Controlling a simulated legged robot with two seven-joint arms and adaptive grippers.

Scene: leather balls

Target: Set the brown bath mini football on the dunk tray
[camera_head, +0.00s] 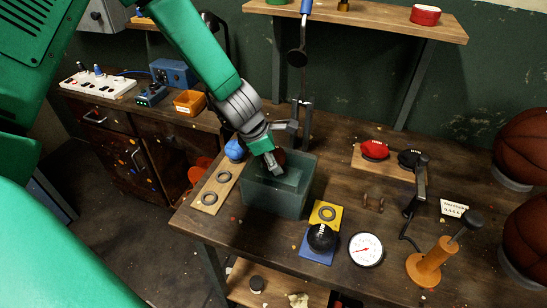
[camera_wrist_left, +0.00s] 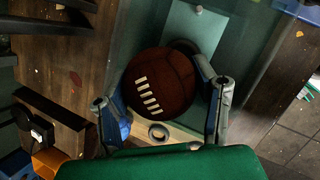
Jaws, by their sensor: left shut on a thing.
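The brown mini football (camera_wrist_left: 160,88), with white laces, sits between the two fingers of my left gripper (camera_wrist_left: 168,108) in the left wrist view. In the head view my left gripper (camera_head: 279,156) is at the teal box, and the ball (camera_head: 280,155) is mostly hidden by it. The teal box (camera_head: 262,196) stands near the table's front edge. A lighter teal plate (camera_head: 291,179) shows inside it; in the wrist view this plate (camera_wrist_left: 188,22) lies behind the ball, with a dark ring partly hidden. I cannot tell for certain which thing is the dunk tray. My right gripper is not in view.
A wooden board (camera_head: 209,196) with rings and a blue ball (camera_head: 234,150) lies left of the box. A black football (camera_head: 321,237) sits on a blue plate, beside a yellow ringed plate (camera_head: 334,208). A dial (camera_head: 366,249) and an orange-based lever (camera_head: 430,262) stand to the right.

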